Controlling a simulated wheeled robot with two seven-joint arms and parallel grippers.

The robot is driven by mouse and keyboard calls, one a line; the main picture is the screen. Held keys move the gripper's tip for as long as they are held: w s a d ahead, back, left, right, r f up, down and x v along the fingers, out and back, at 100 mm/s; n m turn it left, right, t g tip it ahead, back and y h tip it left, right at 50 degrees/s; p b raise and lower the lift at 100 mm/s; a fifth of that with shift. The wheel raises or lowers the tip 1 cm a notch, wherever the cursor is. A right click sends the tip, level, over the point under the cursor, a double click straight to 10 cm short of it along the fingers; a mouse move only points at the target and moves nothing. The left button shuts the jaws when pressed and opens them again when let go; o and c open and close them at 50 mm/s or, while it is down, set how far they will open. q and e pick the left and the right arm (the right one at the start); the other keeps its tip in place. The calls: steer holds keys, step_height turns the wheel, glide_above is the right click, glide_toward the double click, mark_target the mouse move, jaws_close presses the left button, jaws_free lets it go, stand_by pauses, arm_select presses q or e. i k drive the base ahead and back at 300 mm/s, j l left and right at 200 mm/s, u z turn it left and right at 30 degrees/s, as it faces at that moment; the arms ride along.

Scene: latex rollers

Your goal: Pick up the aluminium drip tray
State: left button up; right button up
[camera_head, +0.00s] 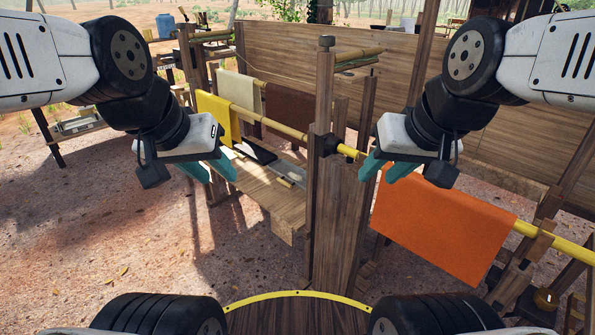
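A shallow grey metal tray (291,171), which looks like the aluminium drip tray, lies on the low wooden bench (262,193) left of the central post. A dark flat slab or tray (256,151) lies behind it to the left. My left gripper (218,177) hangs at the left of the bench, its teal fingers apart, with nothing seen between them. My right gripper (377,178) is right of the post, near the orange sheet, its teal fingers apart and empty. Both appear well apart from the tray. The tray's right end is close to the post and partly hidden.
A wooden post (335,215) with a black clamp and yellow pole stands in the middle. A yellow sheet (217,116) hangs above the bench's left side. An orange sheet (443,226) hangs at right. Another light tray-like object (76,126) stands far left. Open dirt ground lies at front left.

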mark_target(295, 175)
steer(key=z, duration=0.45)
steer(key=i+j+z, duration=0.35)
steer(key=j+z, duration=0.15)
steer(key=i+j+z, duration=0.2)
steer(key=j, duration=0.25)
steer(key=i+j, duration=0.15)
steer(key=j, duration=0.4)
steer(key=i+j+z, duration=0.1)
steer(key=j, duration=0.45)
steer(key=i+j, duration=0.2)
steer(key=j, duration=0.35)
steer(key=i+j+z, duration=0.15)
steer(key=j, duration=0.95)
steer(key=i+j+z, duration=0.1)
steer(key=j, duration=0.45)
steer(key=i, duration=0.3)
steer(key=j, duration=0.85)
steer(key=k+j+z, duration=0.1)
steer(key=j, duration=0.7)
steer(key=k+j, duration=0.15)
steer(key=j, duration=0.2)
steer(key=k+j+z, duration=0.1)
steer(key=j, duration=0.25)
steer(key=k+j, duration=0.15)
steer(key=j, duration=0.2)
steer(key=k+j+z, duration=0.1)
steer(key=j, duration=0.25)
